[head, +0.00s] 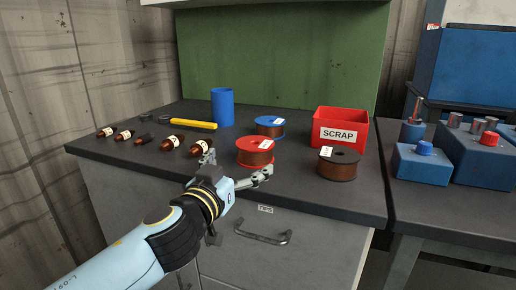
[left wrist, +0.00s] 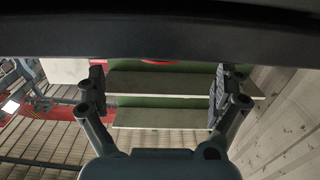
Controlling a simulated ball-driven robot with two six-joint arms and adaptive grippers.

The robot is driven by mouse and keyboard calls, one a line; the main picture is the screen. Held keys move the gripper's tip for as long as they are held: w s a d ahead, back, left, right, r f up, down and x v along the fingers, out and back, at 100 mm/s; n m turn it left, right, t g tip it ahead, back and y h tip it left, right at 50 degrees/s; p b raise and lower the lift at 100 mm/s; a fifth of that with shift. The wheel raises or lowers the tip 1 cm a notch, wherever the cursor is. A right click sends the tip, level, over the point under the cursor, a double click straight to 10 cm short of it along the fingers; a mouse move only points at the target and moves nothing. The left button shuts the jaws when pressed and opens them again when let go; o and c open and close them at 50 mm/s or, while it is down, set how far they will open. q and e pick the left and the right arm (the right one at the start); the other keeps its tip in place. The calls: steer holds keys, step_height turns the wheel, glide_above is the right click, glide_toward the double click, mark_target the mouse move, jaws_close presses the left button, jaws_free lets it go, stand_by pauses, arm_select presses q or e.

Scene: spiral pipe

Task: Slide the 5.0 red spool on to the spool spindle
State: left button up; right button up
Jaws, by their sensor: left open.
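The red spool (head: 255,151), wound with copper-brown wire and bearing a small white label, lies flat on the dark bench near its front edge. My left gripper (head: 236,167) is open and empty at the bench's front edge, just in front of the red spool, apparently not touching it. In the left wrist view its two fingers (left wrist: 158,88) are spread, with a red patch (left wrist: 158,62) between them that may be the spool's edge. A thin upright post (head: 415,108) on the blue equipment at right may be the spindle; I cannot tell. My right gripper is out of view.
A red SCRAP bin (head: 341,129) stands behind. A blue cup (head: 222,107), yellow tool (head: 194,124) and several brown bottles (head: 171,143) are left. A drawer handle (head: 263,237) sticks out below.

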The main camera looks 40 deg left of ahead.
mark_target(253, 145)
arm_select(q)
steer(key=x, duration=0.3)
steer(key=shift+r, duration=0.2)
steer(key=shift+w+p, duration=0.3)
steer(key=x, duration=0.1)
steer(key=p+x, duration=0.1)
steer(key=x, duration=0.2)
steer(key=shift+w+a+r+p, duration=0.15)
steer(key=shift+r+p, duration=0.15)
steer(key=shift+r, duration=0.05)
steer(key=shift+w+a+f, duration=0.1)
steer(key=shift+w, duration=0.35)
steer(key=c, duration=1.6)
steer(key=shift+c, duration=0.2)
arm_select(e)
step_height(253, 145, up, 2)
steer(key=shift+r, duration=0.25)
